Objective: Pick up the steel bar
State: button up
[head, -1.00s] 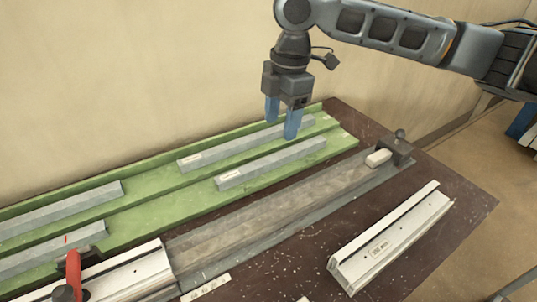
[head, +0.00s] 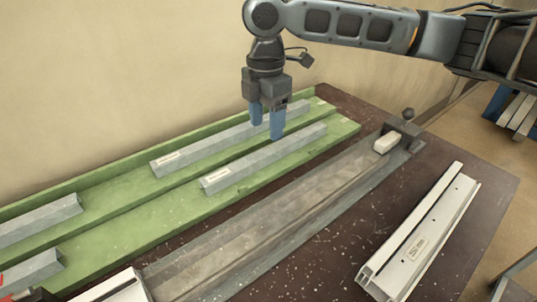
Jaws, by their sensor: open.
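Several grey bars lie on a green tray (head: 130,215). Two carry a white label at the left end: a far bar (head: 205,143) and a near bar (head: 265,158). Two more, a back bar (head: 38,220) and a front bar (head: 30,275), are cut off at the left; I cannot tell which one the task means. My gripper (head: 266,128) points down with its two blue fingers apart and nothing between them. In the picture the fingers overlap the right part of the far bar; their height above it is hard to tell.
A grey channel (head: 250,225) runs diagonally in front of the tray, with a pale block (head: 386,143) and dark end stop (head: 405,130) at its far end. A white profile (head: 420,235) lies at right on the dark bench (head: 335,235). A wall stands behind.

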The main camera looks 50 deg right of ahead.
aim_at(267, 151)
notch_tip(267, 151, down, 7)
jog(key=shift+s+r, duration=0.15)
jog(key=shift+c, duration=0.2)
grip_shut()
dwell(0.5)
